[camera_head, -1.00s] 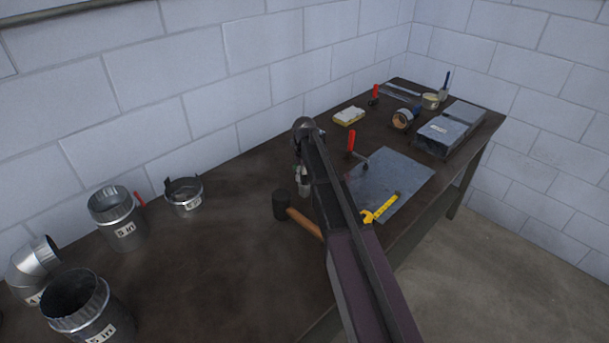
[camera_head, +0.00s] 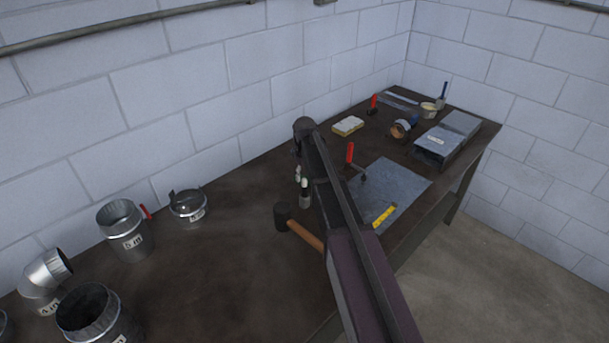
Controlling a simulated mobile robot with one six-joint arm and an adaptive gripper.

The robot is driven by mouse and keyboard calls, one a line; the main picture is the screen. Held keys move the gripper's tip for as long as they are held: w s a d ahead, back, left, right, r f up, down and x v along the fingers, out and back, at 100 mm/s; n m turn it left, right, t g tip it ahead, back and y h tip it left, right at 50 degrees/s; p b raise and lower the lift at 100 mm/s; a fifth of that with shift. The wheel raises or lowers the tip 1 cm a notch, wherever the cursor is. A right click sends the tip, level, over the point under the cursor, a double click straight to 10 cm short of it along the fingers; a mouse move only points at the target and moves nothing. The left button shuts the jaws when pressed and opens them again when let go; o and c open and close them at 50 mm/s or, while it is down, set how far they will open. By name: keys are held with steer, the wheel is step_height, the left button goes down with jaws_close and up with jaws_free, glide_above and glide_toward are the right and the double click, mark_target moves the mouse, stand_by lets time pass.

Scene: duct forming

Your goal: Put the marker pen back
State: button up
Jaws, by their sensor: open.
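I cannot make out the marker pen for certain. A small upright dark piece with a pale top (camera_head: 305,192) shows beside my arm, and whether it is a pen or part of my gripper is unclear. My gripper (camera_head: 299,173) hangs at the far end of my arm over the middle of the workbench (camera_head: 215,255). It is mostly hidden by the arm, and I see nothing clearly held in it. A slender red item (camera_head: 146,212) stands by a round duct at the left, too small to identify.
Metal duct pieces (camera_head: 123,232) stand at the left. A metal sheet (camera_head: 395,190) with a yellow rule (camera_head: 384,217), a red-handled clamp (camera_head: 350,153), a sponge (camera_head: 348,125), a tape roll (camera_head: 400,129) and a metal box (camera_head: 436,141) lie right.

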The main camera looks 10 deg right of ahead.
steer(key=shift+r+p, duration=2.85)
steer(key=shift+r, duration=0.35)
steer(key=s+m, duration=0.5)
steer(key=s, duration=2.4)
steer(key=shift+s, duration=0.15)
steer(key=shift+f, duration=0.1)
step_height(320, 180, down, 5)
steer(key=b, duration=0.4)
steer(key=shift+r+b, duration=0.2)
steer(key=shift+b, duration=0.2)
